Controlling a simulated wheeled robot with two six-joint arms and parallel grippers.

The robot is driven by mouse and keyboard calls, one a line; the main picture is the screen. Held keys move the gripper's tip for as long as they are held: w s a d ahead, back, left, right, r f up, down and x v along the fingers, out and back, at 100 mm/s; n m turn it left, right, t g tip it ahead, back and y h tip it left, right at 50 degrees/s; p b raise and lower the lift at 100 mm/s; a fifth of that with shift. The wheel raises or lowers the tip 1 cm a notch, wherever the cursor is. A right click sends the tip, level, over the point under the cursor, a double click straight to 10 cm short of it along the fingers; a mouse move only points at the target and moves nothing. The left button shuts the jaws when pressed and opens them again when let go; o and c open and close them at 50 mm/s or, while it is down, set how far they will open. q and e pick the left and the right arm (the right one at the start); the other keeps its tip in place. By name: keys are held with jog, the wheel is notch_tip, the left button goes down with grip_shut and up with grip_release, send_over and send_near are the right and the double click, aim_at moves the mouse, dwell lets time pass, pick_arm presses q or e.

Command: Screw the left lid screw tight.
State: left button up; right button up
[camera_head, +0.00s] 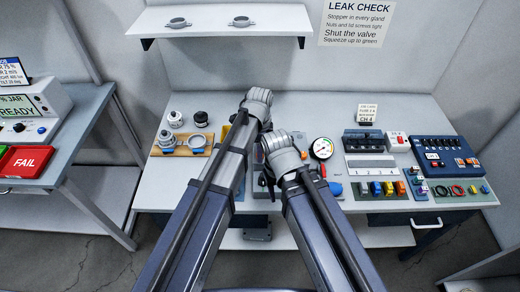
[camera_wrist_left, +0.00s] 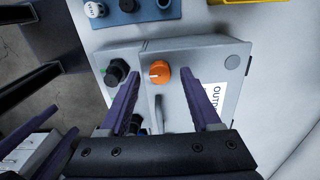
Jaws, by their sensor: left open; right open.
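In the left wrist view a grey box with a flat lid (camera_wrist_left: 205,105) lies under my left gripper (camera_wrist_left: 162,80). An orange round head with a pale line (camera_wrist_left: 157,73) stands at one corner of the lid, between the tips of the two open purple fingers. I cannot tell whether the fingers touch it. A flat grey disc (camera_wrist_left: 232,62) sits at another lid corner. In the head view my left gripper (camera_head: 258,97) is above my right gripper (camera_head: 277,142), and my arms hide most of the box. The right fingertips are not clear.
A black knob (camera_wrist_left: 117,71) sits beside the lid. A blue holder with small parts (camera_wrist_left: 130,10) and a yellow bin (camera_wrist_left: 232,3) lie close by. In the head view a pressure gauge (camera_head: 321,148) stands right of my right gripper, and a wooden tray (camera_head: 182,143) stands left.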

pick_arm(q)
notch_tip(320, 180, up, 7)
jog(key=p, duration=0.6)
jog(key=shift+f, duration=0.1)
jog(key=s+a+n, duration=0.6)
jog(key=a+n, duration=0.3)
jog(key=s+a+n, duration=0.6)
jog(key=a+n, duration=0.2)
jog(key=n, duration=0.1)
jog(key=s+d+m+y, duration=0.1)
jog(key=s+d+m, duration=0.2)
jog(key=d, duration=0.8)
jog(key=shift+s+f+m+b, duration=0.3)
jog(key=shift+s+f+b, duration=0.1)
jog(key=shift+s, duration=0.7)
jog(key=shift+d, duration=0.1)
